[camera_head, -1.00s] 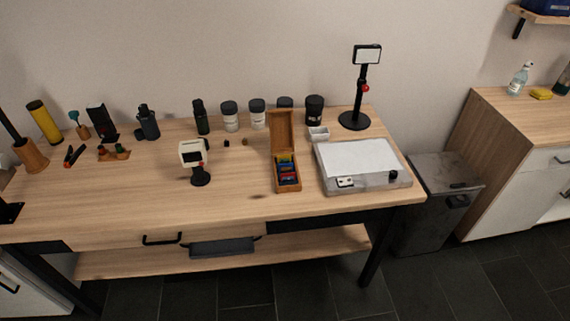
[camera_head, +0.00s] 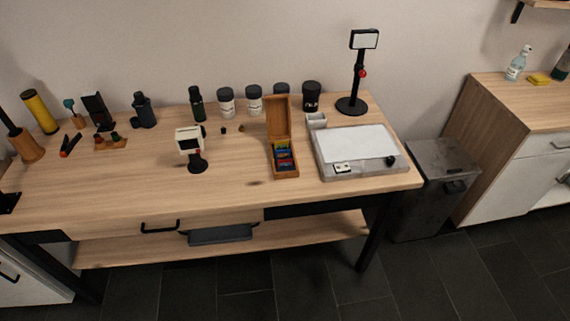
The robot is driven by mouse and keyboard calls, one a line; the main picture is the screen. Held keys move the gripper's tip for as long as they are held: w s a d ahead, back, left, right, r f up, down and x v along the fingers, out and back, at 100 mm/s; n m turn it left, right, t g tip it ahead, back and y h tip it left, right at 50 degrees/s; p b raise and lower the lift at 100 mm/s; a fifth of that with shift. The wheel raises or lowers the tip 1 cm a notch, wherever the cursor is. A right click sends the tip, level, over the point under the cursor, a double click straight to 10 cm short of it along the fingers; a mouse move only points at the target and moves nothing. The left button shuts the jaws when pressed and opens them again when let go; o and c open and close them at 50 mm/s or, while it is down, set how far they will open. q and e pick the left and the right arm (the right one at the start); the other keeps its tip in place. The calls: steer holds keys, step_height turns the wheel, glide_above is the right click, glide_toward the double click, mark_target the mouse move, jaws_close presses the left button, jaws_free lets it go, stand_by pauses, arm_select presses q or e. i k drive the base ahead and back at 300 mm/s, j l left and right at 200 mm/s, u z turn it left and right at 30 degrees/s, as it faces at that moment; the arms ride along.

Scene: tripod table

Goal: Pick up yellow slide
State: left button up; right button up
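A wooden box (camera_head: 280,119) with its lid standing open sits on the table right of centre. Small coloured slides stand in its tray, with blue, red and some yellow-green showing. A yellow slide (camera_head: 282,148) seems to be among them at the back, but it is too small to tell clearly. Neither of my grippers is in the head view.
The wooden table (camera_head: 230,190) has free room at its front. A light box (camera_head: 352,150) lies right of the wooden box, with a small white container (camera_head: 316,120) behind it. A black stand (camera_head: 351,104) is at the back right. A small white viewer (camera_head: 190,140) stands to the left.

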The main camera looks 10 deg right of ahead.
mark_target(280, 144)
steer(key=i+j+z, duration=0.1)
steer(key=j+z, duration=1)
steer(key=l, duration=0.1)
